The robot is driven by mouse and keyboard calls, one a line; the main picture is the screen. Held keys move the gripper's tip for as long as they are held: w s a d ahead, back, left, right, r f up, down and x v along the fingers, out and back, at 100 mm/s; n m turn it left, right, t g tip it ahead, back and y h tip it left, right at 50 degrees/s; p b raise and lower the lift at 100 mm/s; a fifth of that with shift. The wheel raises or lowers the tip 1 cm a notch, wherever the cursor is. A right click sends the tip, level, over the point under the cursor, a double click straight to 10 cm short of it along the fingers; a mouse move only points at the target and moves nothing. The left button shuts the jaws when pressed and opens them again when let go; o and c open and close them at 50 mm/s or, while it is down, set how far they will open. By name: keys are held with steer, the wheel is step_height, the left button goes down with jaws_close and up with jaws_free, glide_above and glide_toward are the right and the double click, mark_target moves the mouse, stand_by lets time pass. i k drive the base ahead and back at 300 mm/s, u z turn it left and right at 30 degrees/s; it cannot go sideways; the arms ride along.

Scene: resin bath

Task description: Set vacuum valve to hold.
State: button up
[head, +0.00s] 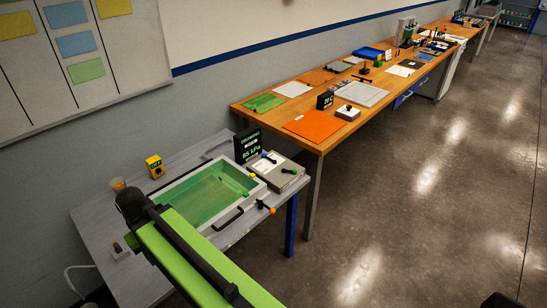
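A grey valve box (284,183) stands at the right end of the grey bench, with small dark levers (268,157) on its top. I cannot tell which lever is the vacuum valve or where it points. A black display (248,146) behind the box reads about 85 kPa in green. A black lever with an orange knob (271,210) sits at the front right of the bath. My green and black arm reaches in from the bottom, with a joint over the bench's left part. My gripper is not in view.
A white-framed bath (177,192) with a green inside and a black front handle fills the bench middle. A yellow box (154,166) and an amber cup (117,184) stand behind it. A long wooden table (310,141) continues beyond. The floor (400,220) at right is clear.

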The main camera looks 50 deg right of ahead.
mark_target(264, 155)
steer(key=z, duration=0.15)
steer(key=i, duration=1)
steer(key=u, duration=0.1)
